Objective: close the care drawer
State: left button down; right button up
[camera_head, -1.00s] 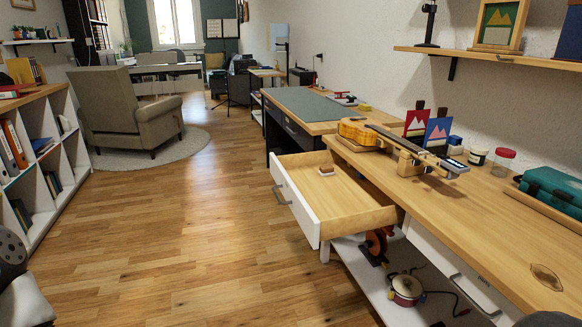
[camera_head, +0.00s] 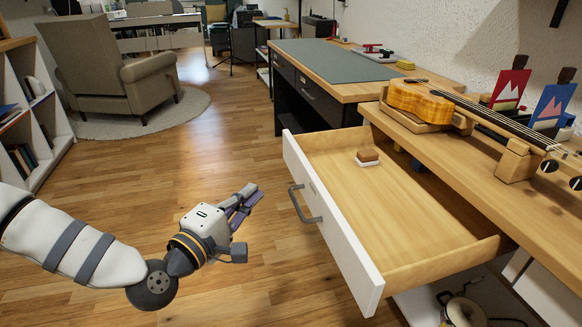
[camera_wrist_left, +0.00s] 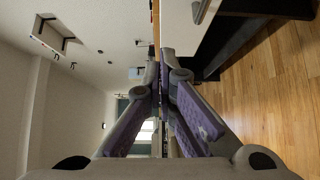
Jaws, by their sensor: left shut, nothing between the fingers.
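The care drawer (camera_head: 390,205) is pulled well out of the workbench, with a white front and a grey bar handle (camera_head: 304,203). A small brown and white block (camera_head: 368,157) lies inside it near the back left corner. My left gripper (camera_head: 249,195) is shut and empty, to the left of the drawer front, with a gap between it and the handle. In the left wrist view its fingers (camera_wrist_left: 165,62) meet at the tips, and a white panel shows at the top. My right gripper is not in view.
A ukulele (camera_head: 425,100) rests in a wooden stand on the workbench (camera_head: 465,160). A dark desk (camera_head: 330,65) stands beyond the drawer. An armchair (camera_head: 108,70) is at the back left. The wooden floor left of the drawer is clear.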

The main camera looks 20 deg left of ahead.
pick_arm(q)
send_near(300, 160)
jog(key=w+a, duration=0.2)
jog(key=shift+w+d+b, duration=0.45)
jog(key=shift+w+d, duration=0.85)
jog(key=shift+d, duration=0.1)
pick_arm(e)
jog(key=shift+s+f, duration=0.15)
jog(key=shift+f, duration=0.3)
